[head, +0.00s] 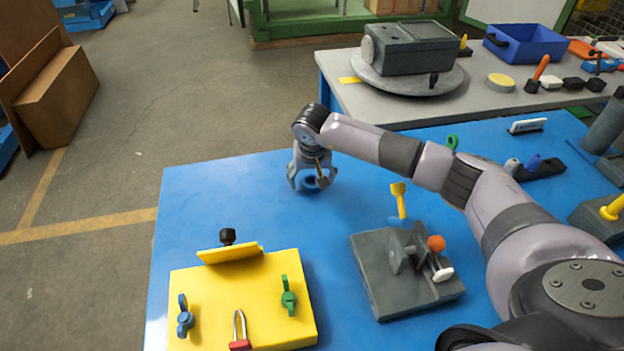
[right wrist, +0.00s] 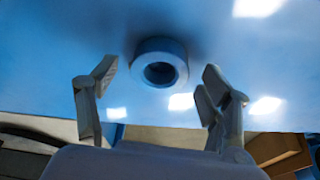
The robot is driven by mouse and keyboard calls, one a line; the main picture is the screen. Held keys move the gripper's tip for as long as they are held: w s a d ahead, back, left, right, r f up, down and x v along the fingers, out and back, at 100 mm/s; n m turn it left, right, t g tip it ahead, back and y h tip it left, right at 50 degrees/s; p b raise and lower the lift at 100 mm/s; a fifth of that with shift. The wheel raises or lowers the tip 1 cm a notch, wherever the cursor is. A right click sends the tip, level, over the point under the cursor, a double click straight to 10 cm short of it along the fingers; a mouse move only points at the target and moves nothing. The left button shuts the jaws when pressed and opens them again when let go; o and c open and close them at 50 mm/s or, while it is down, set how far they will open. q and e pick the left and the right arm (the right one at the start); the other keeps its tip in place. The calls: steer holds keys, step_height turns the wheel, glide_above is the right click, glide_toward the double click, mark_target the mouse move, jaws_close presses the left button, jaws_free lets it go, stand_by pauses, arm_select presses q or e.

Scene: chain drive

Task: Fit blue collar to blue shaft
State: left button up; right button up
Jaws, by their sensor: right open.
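My right gripper (head: 309,181) is low over the far left part of the blue table, with its fingers spread. The blue collar (head: 312,187), a short thick ring, lies on the table under it, partly hidden by the fingers. In the right wrist view the collar (right wrist: 161,47) has its hole facing the camera and lies between the two open fingers, apart from both. A blue upright piece (head: 534,162) stands in a dark holder at the right; I cannot tell whether it is the blue shaft. My left gripper is not in view.
A yellow board (head: 215,290) with blue and green wing-shaped parts is at the front left. A grey block fixture (head: 385,280) with an orange ball knob stands right of it, near my right arm. A green ring (head: 452,141) lies behind the arm. Table between gripper and yellow board is clear.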

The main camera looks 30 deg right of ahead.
steer(key=shift+f, duration=0.25)
steer(key=shift+c, duration=0.5)
steer(key=c, duration=1.5)
steer(key=shift+w+r, duration=0.1)
steer(key=shift+c, duration=0.2)
